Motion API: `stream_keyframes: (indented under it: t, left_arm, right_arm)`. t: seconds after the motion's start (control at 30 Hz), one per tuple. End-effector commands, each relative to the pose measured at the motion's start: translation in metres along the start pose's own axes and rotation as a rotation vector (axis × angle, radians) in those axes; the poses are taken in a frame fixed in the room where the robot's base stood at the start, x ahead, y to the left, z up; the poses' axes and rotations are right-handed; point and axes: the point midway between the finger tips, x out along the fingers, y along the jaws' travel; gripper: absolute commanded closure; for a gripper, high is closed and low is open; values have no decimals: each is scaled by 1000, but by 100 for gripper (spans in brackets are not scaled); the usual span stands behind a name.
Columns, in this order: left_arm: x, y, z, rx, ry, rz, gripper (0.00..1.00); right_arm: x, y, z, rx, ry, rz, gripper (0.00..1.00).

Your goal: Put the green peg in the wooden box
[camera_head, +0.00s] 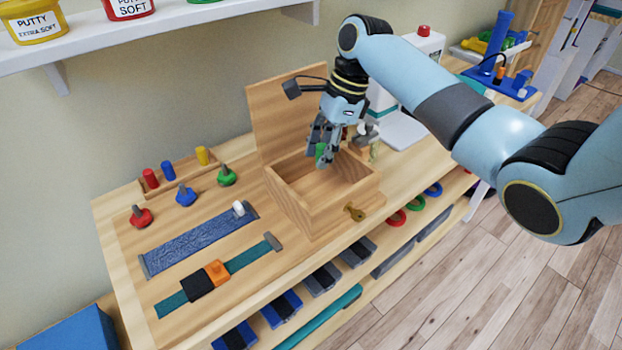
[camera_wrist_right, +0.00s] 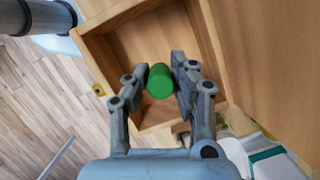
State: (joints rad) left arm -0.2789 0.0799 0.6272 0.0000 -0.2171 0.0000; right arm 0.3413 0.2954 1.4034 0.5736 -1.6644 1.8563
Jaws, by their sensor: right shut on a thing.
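The wooden box (camera_head: 310,218) stands on the wooden bench top with its lid (camera_head: 277,112) raised upright at the back. My right gripper (camera_head: 324,158) points down over the open box and is shut on the green peg (camera_head: 320,150). In the right wrist view the green peg (camera_wrist_right: 160,81) sits between the two fingertips, with the box interior (camera_wrist_right: 130,45) behind it. The peg appears at or just above the rim height; its exact height over the box floor is hard to tell. My left gripper is not in view.
A peg rack (camera_head: 177,176) with red, blue and yellow pegs stands at the left. Red, blue and green knobs (camera_head: 226,177), a blue strap (camera_head: 195,242) and a buckle strap (camera_head: 208,280) lie nearby. A brass latch (camera_head: 354,213) is on the box front.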

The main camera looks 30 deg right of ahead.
Motion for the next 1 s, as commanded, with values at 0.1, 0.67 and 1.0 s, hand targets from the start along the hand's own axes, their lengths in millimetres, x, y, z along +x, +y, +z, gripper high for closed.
stream_keyframes:
  t: [0.1, 0.67, 1.0]
  left_arm:
    - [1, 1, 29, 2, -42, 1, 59]
    - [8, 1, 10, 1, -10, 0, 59]
    - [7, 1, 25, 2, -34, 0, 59]
  right_arm:
    - [25, 1, -8, 3, 1, 4, 94]
    - [81, 0, -25, -1, 1, -1, 94]
    - [84, 1, -26, -1, 0, 0, 71]
